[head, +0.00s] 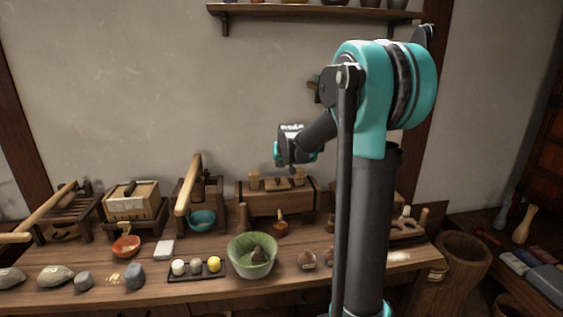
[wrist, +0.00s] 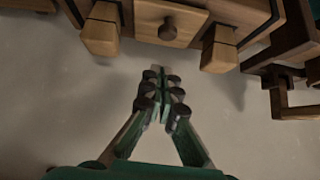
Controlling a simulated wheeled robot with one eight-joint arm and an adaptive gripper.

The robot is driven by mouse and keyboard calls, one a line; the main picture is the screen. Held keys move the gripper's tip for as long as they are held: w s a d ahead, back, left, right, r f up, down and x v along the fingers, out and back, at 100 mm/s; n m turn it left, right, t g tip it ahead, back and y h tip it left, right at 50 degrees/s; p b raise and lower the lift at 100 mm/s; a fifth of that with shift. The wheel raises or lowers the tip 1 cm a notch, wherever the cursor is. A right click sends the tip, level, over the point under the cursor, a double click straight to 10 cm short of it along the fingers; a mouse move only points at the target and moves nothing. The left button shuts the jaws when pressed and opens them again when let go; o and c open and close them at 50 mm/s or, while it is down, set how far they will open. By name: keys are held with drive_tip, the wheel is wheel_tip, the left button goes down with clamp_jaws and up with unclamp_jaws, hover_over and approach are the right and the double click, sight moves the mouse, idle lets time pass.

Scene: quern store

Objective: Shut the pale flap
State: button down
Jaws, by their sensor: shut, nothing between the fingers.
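A pale wooden panel with a round dark knob, which looks like the flap (wrist: 170,22), shows at the top of the wrist view between two pale wooden blocks. It appears to belong to the wooden box (head: 275,203) at the back of the bench in the head view. How far the flap stands open cannot be told. My gripper (wrist: 160,72) is shut and empty, with its fingertips apart from the flap and pointing toward it in the picture. In the head view my wrist is above the box, and the fingertips are not clear.
A wall shelf (head: 300,13) hangs above. The wall behind the box is bare.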

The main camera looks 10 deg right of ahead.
sight(279, 180)
drive_tip(key=f, duration=0.4)
drive_tip(key=shift+w+a, duration=0.1)
drive_tip(key=shift+w, duration=0.3)
drive_tip(key=shift+f, duration=0.4)
drive_tip(key=shift+s+f, duration=0.1)
drive_tip(key=shift+f, duration=0.15)
drive_tip(key=shift+s+f, duration=0.35)
drive_tip(key=shift+f, duration=0.15)
drive_tip(key=shift+r, duration=0.1)
